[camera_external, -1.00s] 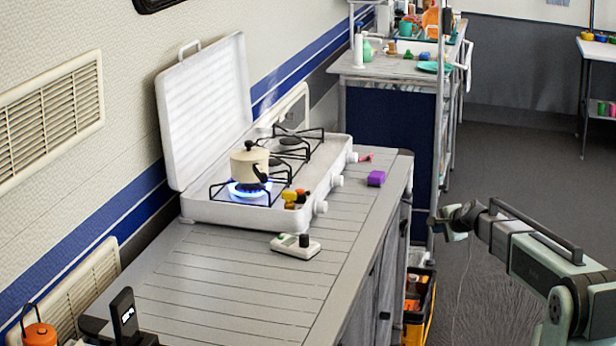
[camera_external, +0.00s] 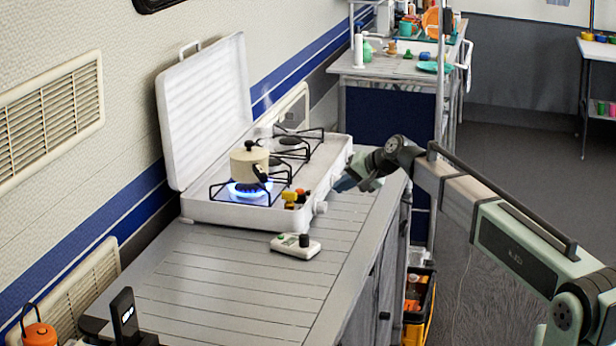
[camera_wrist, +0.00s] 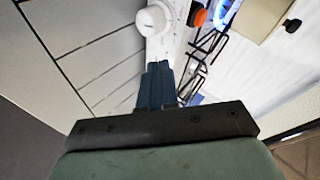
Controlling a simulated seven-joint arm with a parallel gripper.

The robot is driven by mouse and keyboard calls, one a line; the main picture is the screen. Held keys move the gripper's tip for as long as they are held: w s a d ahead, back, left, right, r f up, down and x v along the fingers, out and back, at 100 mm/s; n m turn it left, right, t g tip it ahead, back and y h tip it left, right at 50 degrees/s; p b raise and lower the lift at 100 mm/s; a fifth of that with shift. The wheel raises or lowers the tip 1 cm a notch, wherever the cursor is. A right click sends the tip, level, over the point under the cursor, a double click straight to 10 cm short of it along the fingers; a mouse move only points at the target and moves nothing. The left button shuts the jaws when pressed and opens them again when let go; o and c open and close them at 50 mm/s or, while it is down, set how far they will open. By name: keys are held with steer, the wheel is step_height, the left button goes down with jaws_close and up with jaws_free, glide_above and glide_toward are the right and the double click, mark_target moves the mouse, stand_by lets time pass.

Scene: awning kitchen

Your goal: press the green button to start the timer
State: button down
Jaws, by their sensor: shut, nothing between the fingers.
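The timer (camera_external: 290,247) is a small white device lying on the slatted counter in front of the stove. It has a small green spot, seemingly the green button (camera_external: 287,241), and a dark upright piece at its right end. My gripper (camera_external: 345,184) is above the counter by the stove's right front corner, up and to the right of the timer and apart from it. In the wrist view its blue fingers (camera_wrist: 157,82) are together with nothing between them. The timer does not clearly show in the wrist view.
A white camping stove (camera_external: 250,212) with its lid up holds a cream pot (camera_external: 248,165) over a lit blue flame. A white stove knob (camera_wrist: 153,20) is just beyond my fingertips in the wrist view.

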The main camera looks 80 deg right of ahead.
steer(key=w+a+r+n+y, duration=0.2)
steer(key=w+a+r+n, duration=0.1)
steer(key=a, duration=0.6)
steer(key=w+a+r+n+y, duration=0.2)
steer(key=w+a+n, duration=0.3)
steer(key=a, duration=0.5)
steer(key=shift+w+r+g, duration=0.4)
steer(key=shift+w+r, duration=0.25)
steer(key=shift+w, duration=0.15)
steer(key=shift+f, duration=0.1)
glide_above(285, 239)
steer(key=shift+f, duration=4.3)
steer(key=shift+f, duration=0.15)
steer(key=shift+f, duration=0.3)
steer(key=shift+f, duration=0.3)
steer(key=shift+r, duration=0.75)
